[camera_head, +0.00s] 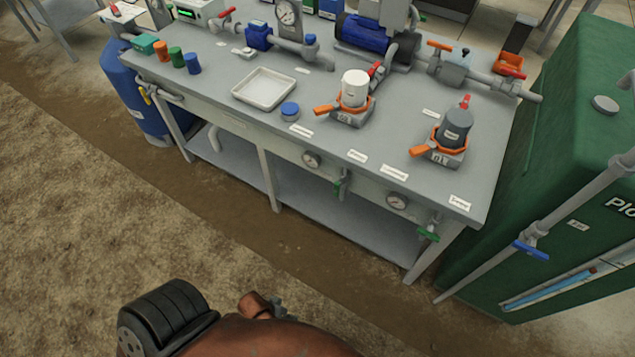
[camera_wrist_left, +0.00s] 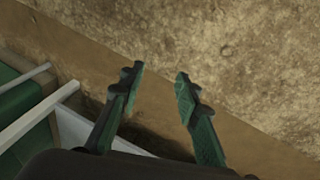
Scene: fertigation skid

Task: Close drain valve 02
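Two small valves with green handles hang under the front edge of the bench in the head view: one near the middle (camera_head: 340,187) and one near the right front corner (camera_head: 429,232). I cannot read which, if either, is marked drain valve 02, or tell whether they are open. My left gripper (camera_wrist_left: 154,72) shows in the left wrist view, its two fingers apart with nothing between them, over bare soil. In the head view, part of my own arm shows at the bottom, apart from the bench; I cannot make out gripper fingers there. My right gripper is not in view.
The grey bench (camera_head: 225,95) carries a white tray (camera_head: 264,89), a pump (camera_head: 362,34) and two orange-handled pots (camera_head: 354,88) (camera_head: 455,128). A green tank (camera_head: 570,140) and a blue-handled pipe valve (camera_head: 530,250) stand right. Open soil lies in front.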

